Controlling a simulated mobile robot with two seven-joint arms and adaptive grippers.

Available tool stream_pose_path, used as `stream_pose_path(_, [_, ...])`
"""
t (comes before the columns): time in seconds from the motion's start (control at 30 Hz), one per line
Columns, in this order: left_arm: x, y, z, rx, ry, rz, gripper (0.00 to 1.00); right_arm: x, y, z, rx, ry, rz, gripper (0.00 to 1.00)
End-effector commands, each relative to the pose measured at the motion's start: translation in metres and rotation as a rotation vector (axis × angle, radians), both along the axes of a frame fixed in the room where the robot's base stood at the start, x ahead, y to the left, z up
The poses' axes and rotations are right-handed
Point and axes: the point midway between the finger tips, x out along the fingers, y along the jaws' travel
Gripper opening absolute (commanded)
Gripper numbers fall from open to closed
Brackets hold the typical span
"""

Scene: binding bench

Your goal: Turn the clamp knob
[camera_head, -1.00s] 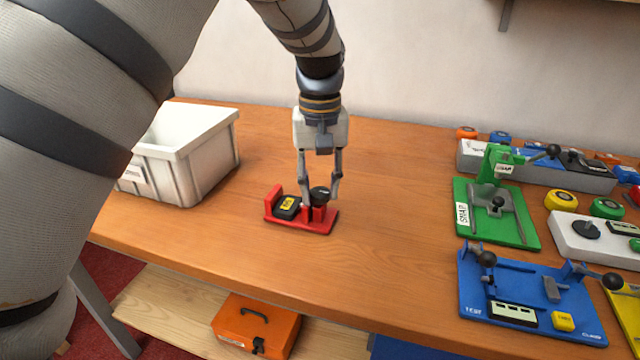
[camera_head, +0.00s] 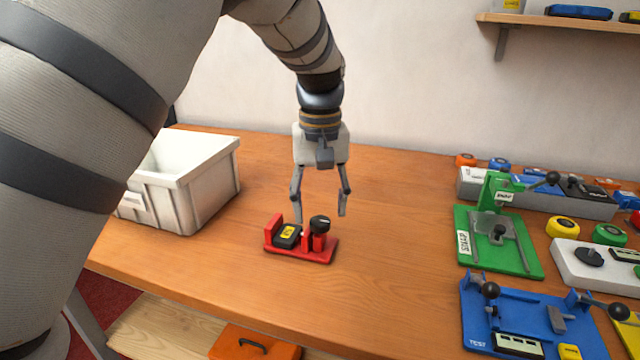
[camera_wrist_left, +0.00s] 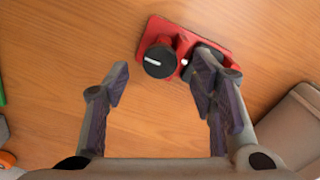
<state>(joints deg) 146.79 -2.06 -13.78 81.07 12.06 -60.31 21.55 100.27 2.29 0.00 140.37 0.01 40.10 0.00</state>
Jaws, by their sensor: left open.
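The red clamp (camera_head: 300,254) stands on the wooden bench, with a black block bearing a yellow label in it. The black clamp knob (camera_head: 320,223) sits at its right end. In the left wrist view, the knob (camera_wrist_left: 159,61) shows a white line on its face. My left gripper (camera_head: 320,216) is open and empty, above and just behind the clamp. In the left wrist view its fingers (camera_wrist_left: 160,88) are spread, the right finger covering part of the clamp and the block. The knob appears beyond the fingertips, not gripped. My right gripper is out of view.
A white bin (camera_head: 188,190) stands at the left. At the right are a green fixture (camera_head: 520,258), a blue fixture (camera_head: 480,325), a white box (camera_head: 600,275) and several coloured knobs. The bench between clamp and fixtures is clear. An orange case (camera_head: 262,345) lies below.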

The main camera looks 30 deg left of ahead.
Motion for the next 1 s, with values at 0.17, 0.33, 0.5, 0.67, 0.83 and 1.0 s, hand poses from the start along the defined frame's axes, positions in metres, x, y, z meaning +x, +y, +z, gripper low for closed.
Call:
stream_pose_path(0.17, [0.001, 0.0, 0.052, 0.002, -0.007, 0.0, 0.51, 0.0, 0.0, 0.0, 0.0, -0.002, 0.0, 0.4])
stream_pose_path(0.33, [0.001, 0.0, 0.085, 0.0, -0.004, 0.0, 0.51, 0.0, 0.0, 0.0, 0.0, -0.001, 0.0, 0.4])
stream_pose_path(0.5, [0.0, 0.0, 0.096, 0.002, -0.001, 0.001, 0.51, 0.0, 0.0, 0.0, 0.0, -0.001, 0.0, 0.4])
stream_pose_path(0.67, [0.0, 0.0, 0.096, 0.001, 0.0, 0.001, 0.51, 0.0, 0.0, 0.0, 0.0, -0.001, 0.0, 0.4])
stream_pose_path(0.83, [0.0, 0.0, 0.096, 0.001, 0.0, 0.0, 0.51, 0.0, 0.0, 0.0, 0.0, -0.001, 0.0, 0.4])
stream_pose_path(1.0, [0.0, 0.0, 0.096, 0.001, 0.0, 0.0, 0.51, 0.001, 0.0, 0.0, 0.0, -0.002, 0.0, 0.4])
